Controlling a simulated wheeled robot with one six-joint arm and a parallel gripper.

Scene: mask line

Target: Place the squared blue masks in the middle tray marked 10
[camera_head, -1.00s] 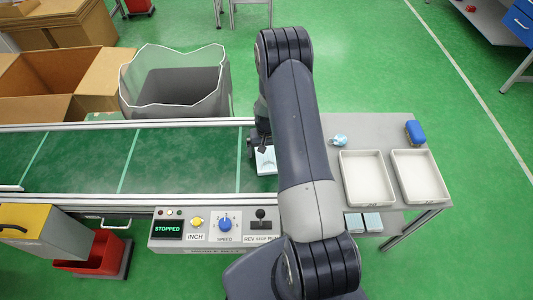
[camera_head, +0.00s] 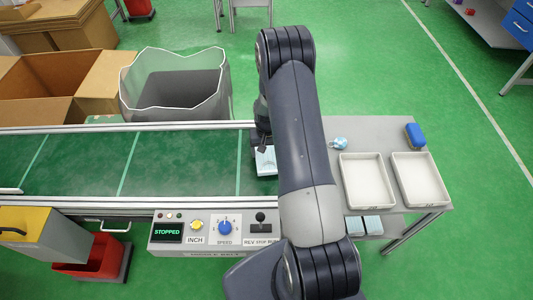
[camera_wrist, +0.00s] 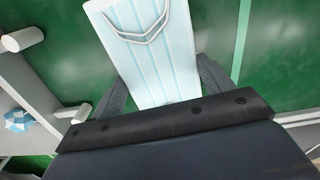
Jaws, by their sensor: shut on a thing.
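My gripper (camera_head: 262,147) is low over the right end of the green conveyor belt (camera_head: 180,160). It is shut on a light blue pleated mask (camera_head: 266,161). In the wrist view the flat mask (camera_wrist: 145,55) lies between my two dark fingers (camera_wrist: 160,92), its white ear loop at the far end. Two white trays stand on the grey table to the right: one nearer my arm (camera_head: 368,207) and one at the far right (camera_head: 420,205). Both look empty, and I cannot read their marks. My arm hides the table's left part, so another tray there cannot be seen.
A crumpled blue-white item (camera_head: 339,144) and a blue block (camera_head: 415,135) lie behind the trays. The control panel (camera_head: 211,231) reads STOPPED. A lined bin (camera_head: 180,100) stands behind the belt.

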